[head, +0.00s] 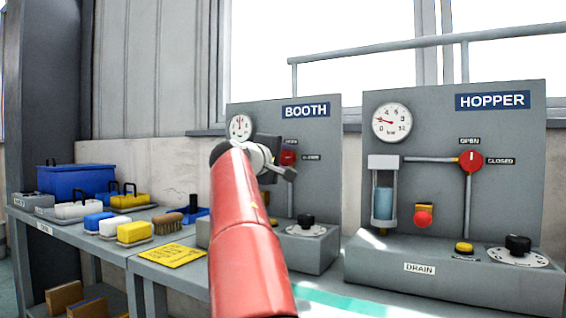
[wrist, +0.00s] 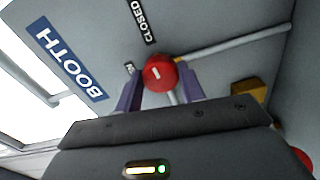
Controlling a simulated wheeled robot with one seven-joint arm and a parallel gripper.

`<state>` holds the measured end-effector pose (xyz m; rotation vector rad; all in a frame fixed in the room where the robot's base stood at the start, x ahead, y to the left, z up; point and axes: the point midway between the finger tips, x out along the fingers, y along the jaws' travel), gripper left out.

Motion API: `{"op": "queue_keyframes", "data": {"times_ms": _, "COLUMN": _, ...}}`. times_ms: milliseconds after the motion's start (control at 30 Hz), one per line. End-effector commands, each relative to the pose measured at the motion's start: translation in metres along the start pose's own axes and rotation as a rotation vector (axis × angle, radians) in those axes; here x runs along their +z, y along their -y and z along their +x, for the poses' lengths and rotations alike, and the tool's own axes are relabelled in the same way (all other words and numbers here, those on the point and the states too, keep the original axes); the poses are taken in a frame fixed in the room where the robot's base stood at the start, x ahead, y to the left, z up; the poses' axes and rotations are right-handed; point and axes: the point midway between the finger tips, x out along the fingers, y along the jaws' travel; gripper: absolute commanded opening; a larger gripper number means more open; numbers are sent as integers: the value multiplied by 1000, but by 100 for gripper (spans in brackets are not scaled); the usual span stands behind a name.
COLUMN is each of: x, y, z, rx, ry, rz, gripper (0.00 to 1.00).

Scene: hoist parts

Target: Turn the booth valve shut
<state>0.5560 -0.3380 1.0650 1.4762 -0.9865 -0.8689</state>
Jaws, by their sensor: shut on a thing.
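The booth valve is a red round knob (head: 288,157) on the grey BOOTH panel (head: 322,190), partly hidden by my gripper in the head view. My gripper (wrist: 160,80) is shut on this knob (wrist: 159,70), with one purple finger on each side. A short white mark shows on the knob's face, but its exact direction is hard to tell. The CLOSED label (wrist: 143,22) is above the knob in the wrist view. The other label, at its left, is mostly hidden.
The HOPPER panel (head: 500,200) at the right has a similar red valve (head: 470,160). A bench (head: 110,246) at the left holds brushes, sponges and a blue bin (head: 76,180).

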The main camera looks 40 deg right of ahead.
Motion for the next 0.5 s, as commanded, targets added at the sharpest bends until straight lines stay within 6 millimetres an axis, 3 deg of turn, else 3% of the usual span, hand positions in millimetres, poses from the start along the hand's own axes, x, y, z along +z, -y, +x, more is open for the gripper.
{"op": "queue_keyframes", "data": {"times_ms": 500, "x": 0, "y": 2, "z": 0, "rx": -5, "ry": 2, "rz": 87, "gripper": 16}}
